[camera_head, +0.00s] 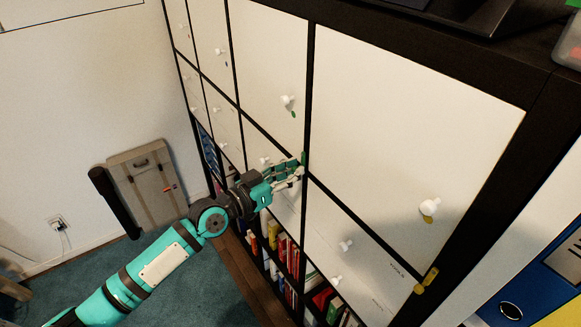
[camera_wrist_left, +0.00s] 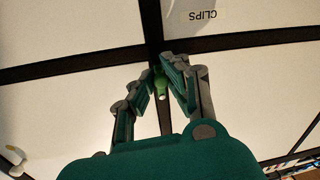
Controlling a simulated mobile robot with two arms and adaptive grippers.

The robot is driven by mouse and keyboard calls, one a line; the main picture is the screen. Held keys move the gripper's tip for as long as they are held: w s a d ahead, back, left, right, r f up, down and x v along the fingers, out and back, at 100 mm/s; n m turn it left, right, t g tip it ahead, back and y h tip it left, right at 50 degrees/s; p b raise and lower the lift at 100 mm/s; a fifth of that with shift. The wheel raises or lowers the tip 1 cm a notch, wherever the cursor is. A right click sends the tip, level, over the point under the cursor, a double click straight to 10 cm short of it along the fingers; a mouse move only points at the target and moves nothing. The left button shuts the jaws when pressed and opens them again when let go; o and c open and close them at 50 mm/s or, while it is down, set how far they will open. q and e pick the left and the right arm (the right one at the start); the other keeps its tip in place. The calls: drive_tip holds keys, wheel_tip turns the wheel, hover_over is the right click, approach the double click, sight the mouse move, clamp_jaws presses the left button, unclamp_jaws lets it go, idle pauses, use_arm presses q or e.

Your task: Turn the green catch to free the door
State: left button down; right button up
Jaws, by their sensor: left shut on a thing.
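The green catch (camera_wrist_left: 160,84) sits on the dark frame strip where the white door panels meet, and its top also shows in the head view (camera_head: 303,158). My left gripper (camera_wrist_left: 163,76) is shut on the green catch, with one finger on each side. In the head view my left gripper (camera_head: 299,170) reaches the shelf front from the lower left. A white door (camera_head: 268,60) with a white knob (camera_head: 288,100) and a small green mark lies just above the gripper. The fingers partly hide the catch. My right gripper is not in view.
A large white door (camera_head: 400,130) with a yellow-marked knob (camera_head: 430,206) is to the right, with a yellow catch (camera_head: 427,280) below. Books (camera_head: 284,255) fill open shelves below. A grey case (camera_head: 145,185) leans on the wall. Blue binders (camera_head: 540,290) stand at lower right.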

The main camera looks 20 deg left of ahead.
use_arm(q)
drive_tip(key=c, duration=1.3)
unclamp_jaws()
drive_tip(key=shift+v, duration=6)
drive_tip(key=shift+w, duration=0.1)
